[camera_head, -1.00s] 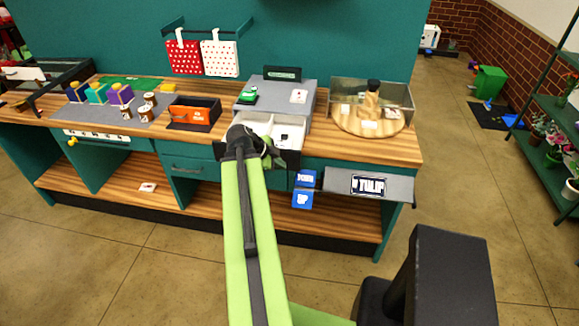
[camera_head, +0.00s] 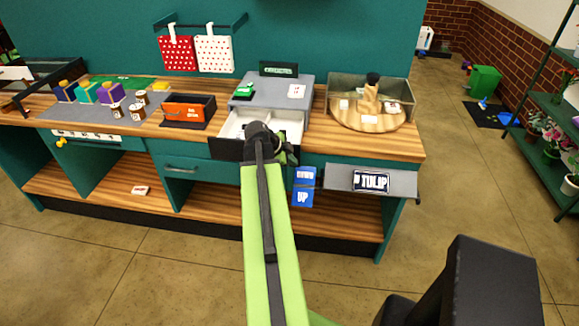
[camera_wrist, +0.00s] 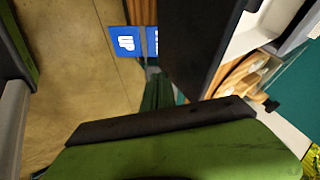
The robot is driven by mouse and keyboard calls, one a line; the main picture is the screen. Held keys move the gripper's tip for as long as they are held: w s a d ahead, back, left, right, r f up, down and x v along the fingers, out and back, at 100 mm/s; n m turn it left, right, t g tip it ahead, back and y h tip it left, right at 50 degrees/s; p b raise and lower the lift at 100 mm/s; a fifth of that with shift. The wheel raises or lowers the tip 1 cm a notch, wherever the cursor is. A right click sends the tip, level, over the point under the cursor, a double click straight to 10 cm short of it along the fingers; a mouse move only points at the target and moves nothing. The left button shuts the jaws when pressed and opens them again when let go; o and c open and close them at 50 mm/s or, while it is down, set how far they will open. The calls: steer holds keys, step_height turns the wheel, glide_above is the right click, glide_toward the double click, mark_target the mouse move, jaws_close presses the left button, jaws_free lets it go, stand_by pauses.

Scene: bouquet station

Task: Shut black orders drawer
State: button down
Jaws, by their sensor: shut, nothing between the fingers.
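The black orders drawer (camera_head: 226,149) sticks out from under a grey cabinet top (camera_head: 268,90) on the workbench. Its white inside (camera_head: 236,124) with compartments shows, so it stands open. My gripper (camera_head: 286,151) is at the right part of the drawer's front, and my arm hides some of that front. In the wrist view my gripper (camera_wrist: 160,122) is shut and empty, its green and black fingers beside the drawer's dark front panel (camera_wrist: 200,42). I cannot tell whether they touch.
Blue UP/DOWN signs (camera_head: 303,187) and a TULIP flap (camera_head: 371,181) hang on the bench front at right. An orange bin (camera_head: 188,110) stands left of the drawer. A glass-sided box with a round wooden stand (camera_head: 368,121) is to the right. The floor in front is clear.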

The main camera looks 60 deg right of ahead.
steer(key=shift+d, duration=0.3)
steer(key=shift+w, duration=0.1)
steer(key=w+d, duration=0.2)
steer(key=d, duration=0.5)
steer(key=w+d, duration=0.3)
steer(key=d, duration=0.5)
steer(key=w+d, duration=0.2)
steer(key=d, duration=0.6)
steer(key=shift+w, duration=0.15)
steer(key=shift+w+d+r, duration=0.1)
steer(key=shift+d+r, duration=0.15)
steer(key=shift+d, duration=0.15)
